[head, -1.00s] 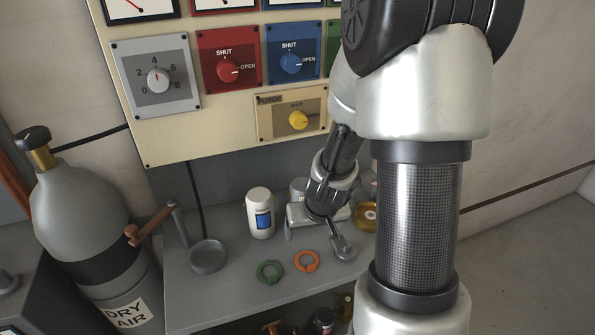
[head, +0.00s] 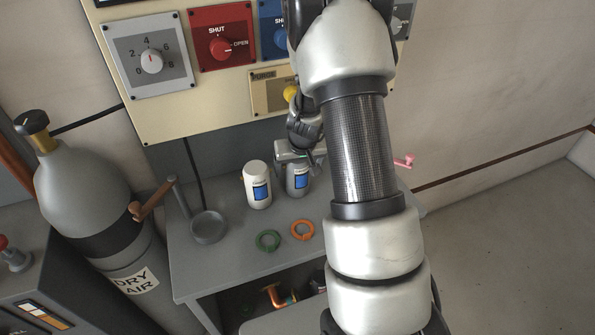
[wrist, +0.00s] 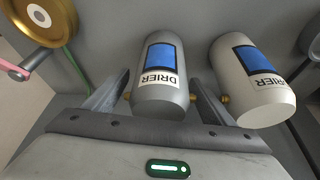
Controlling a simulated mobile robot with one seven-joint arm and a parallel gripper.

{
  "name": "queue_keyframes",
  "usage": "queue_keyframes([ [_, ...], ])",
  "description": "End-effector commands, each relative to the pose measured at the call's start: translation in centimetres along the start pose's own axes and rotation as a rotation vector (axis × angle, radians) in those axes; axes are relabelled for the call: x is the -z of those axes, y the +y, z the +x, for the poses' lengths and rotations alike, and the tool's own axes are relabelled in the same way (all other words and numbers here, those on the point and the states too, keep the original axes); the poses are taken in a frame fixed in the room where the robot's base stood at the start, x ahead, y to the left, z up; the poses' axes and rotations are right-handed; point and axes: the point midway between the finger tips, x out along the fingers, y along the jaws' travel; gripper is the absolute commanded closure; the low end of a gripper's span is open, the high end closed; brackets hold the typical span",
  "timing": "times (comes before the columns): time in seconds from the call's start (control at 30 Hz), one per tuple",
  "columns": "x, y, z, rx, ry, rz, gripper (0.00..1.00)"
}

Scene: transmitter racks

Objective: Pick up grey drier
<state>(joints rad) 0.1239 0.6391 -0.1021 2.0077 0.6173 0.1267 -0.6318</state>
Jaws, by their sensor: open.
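The grey drier (head: 298,182) is an upright canister with a blue label, standing on the grey bench to the right of the white drier (head: 257,186). In the wrist view the grey drier (wrist: 160,72) is between my open fingers, with one finger on each side. I cannot tell whether the pads touch it. My gripper (wrist: 160,98) has nothing lifted. The white drier (wrist: 252,78) stands just outside the right finger in the wrist view.
A green ring (head: 268,240) and an orange ring (head: 302,230) lie on the bench (head: 190,262) in front. The control panel (head: 165,115) rises behind.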

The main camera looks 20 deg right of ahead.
Motion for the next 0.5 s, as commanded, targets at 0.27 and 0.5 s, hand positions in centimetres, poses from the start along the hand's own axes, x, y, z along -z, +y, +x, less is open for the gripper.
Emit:
queue_keyframes([
  [0.27,0.2,0.0,1.3,0.0,0.0,0.0,0.22],
  [0.5,0.2,0.0,1.3,0.001,0.0,0.0,0.44],
])
